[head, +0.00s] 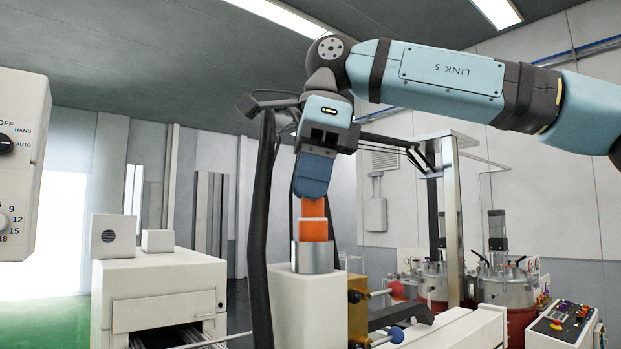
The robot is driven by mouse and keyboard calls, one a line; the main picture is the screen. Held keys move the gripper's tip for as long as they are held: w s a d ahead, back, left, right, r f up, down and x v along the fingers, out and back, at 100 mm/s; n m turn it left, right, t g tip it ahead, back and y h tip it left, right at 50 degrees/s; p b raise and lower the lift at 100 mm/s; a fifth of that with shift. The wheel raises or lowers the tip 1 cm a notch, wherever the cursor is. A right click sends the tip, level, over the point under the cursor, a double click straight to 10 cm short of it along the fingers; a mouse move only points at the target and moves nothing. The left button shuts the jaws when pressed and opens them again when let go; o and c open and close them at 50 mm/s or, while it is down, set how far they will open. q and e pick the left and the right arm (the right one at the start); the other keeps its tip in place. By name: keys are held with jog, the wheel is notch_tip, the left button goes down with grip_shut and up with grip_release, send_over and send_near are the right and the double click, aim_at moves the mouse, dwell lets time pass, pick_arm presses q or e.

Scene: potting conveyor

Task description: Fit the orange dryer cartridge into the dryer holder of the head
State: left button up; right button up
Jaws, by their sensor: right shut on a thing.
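The orange dryer cartridge (313,230) stands roughly upright, with a pale band across its middle. My right gripper (312,195) comes down from above with its blue fingers shut on the cartridge's top. The cartridge's lower end meets the metal ring of the dryer holder (315,259), on top of a white block (306,305). The ring hides the bottom end, so I cannot tell how deep it sits or whether it is seated. My left gripper is not in view.
A dark curved post (262,220) and hoses stand close to the left of my gripper. A brass-coloured block (358,312) with knobs is right of the holder. A white conveyor machine (160,285) is at left, a control box (22,165) at the left edge, metal tanks (505,285) at right.

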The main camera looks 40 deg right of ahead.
jog(key=shift+f+b, duration=0.35)
jog(key=shift+f, duration=0.4)
jog(key=o, duration=1)
notch_tip(320, 180, up, 14)
jog(key=s+d, duration=0.1)
jog(key=d, duration=0.1)
jog(key=shift+s+f, duration=0.25)
jog(key=shift+s, duration=0.1)
